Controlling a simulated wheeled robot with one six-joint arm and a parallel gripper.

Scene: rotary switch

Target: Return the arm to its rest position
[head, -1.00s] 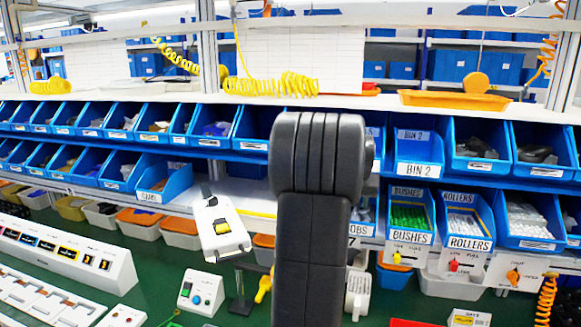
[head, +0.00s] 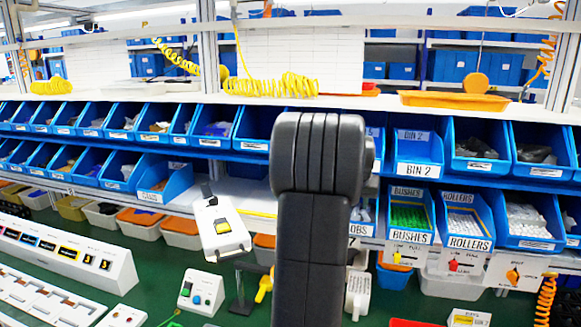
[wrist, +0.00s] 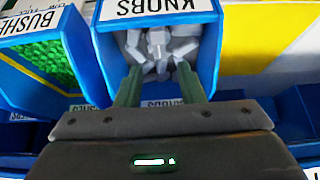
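My arm (head: 313,220) stands upright and dark in the middle of the head view, and it hides my gripper there. In the wrist view my gripper (wrist: 159,72) shows two dark green fingers spread apart, with nothing held between them. Beyond the fingertips is the blue KNOBS bin (wrist: 104,48) with pale grey knobs (wrist: 158,45) in it. Whether the fingertips touch any knob I cannot tell. In the head view most of this bin is behind my arm.
The BUSHES bin (head: 409,237) and ROLLERS bin (head: 469,243) stand right of my arm. Rotary knobs in yellow (head: 397,257), red (head: 453,265) and orange (head: 513,275) sit below them. A white device with a yellow part (head: 221,228) is close on the left.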

